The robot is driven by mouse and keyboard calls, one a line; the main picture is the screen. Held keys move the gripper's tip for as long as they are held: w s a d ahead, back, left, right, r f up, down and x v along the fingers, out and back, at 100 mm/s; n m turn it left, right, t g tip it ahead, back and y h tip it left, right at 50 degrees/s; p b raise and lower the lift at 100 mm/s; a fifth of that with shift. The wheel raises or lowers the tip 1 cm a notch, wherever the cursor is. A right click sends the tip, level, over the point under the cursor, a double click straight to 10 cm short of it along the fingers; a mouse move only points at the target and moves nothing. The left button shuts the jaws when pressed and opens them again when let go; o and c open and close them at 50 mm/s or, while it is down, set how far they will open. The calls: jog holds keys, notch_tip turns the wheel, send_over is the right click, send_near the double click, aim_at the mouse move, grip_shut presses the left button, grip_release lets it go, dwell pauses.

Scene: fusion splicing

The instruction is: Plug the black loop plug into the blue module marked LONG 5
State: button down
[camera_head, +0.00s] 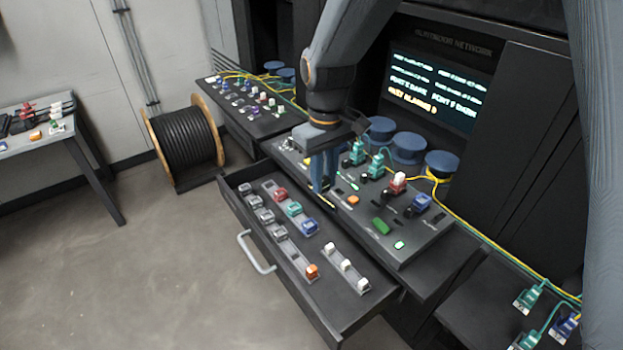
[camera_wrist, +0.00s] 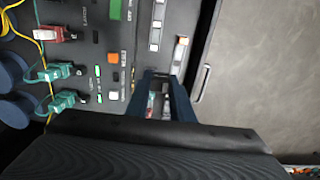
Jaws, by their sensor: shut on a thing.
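My gripper (camera_head: 325,187) is over the front edge of the console, beside the open drawer. Its two blue fingers (camera_wrist: 162,78) show in the wrist view, shut on a small dark thing between their tips. I cannot make out whether this is the black loop plug. A blue module (camera_head: 308,227) sits in the drawer's middle row. Another blue module (camera_head: 420,203) stands on the console at the right. No LONG 5 mark can be read on either.
The open drawer (camera_head: 345,312) holds red, teal, grey, orange and white modules. The console (camera_head: 405,253) has teal plugs, a red plug, an orange button (camera_head: 352,199) and a green block (camera_head: 381,226). Yellow cables run behind. A cable reel (camera_head: 185,143) stands on the floor at left.

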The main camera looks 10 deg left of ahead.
jog(key=shift+w+d+b, duration=1.2)
jog(key=shift+w+d, duration=1.05)
jog(key=shift+d, duration=4.2)
jog(key=shift+w+d+b, duration=1.15)
jog(key=shift+w+d, duration=1.1)
jog(key=shift+d, duration=4.2)
jog(key=shift+f+b, duration=1.15)
jog(key=shift+f, duration=2)
jog(key=shift+s+p, duration=0.1)
jog(key=shift+p, duration=0.55)
jog(key=shift+f, duration=0.55)
jog(key=c, duration=1.5)
grip_release()
jog(key=shift+o, duration=0.2)
jog(key=shift+r, duration=0.15)
